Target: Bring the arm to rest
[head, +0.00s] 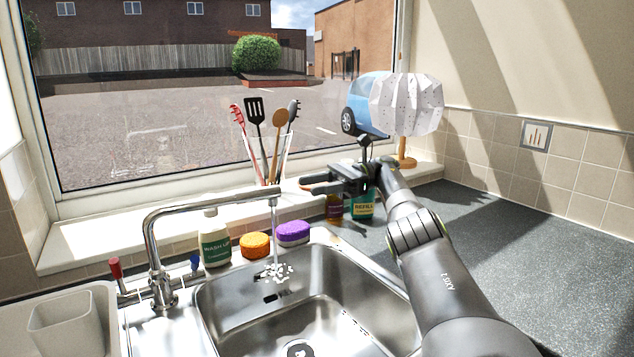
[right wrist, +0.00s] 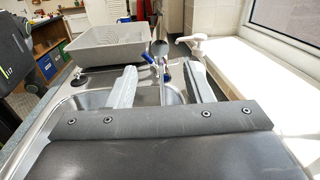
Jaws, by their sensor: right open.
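My right arm (head: 415,235) reaches in from the lower right of the head view, over the counter beside the sink. My right gripper (head: 318,184) points left, near the end of the tap's spout and in front of the utensil holder. In the right wrist view the two fingers of the right gripper (right wrist: 162,72) stand wide apart with nothing held between them. My left gripper is not in view.
The tap (head: 152,235) has water falling from its spout into the steel sink (head: 345,270). A soap bottle (head: 214,245), orange sponge (head: 255,245), purple sponge (head: 292,233) and green-labelled bottle (head: 362,205) stand behind the sink. The counter (head: 545,255) at right is clear.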

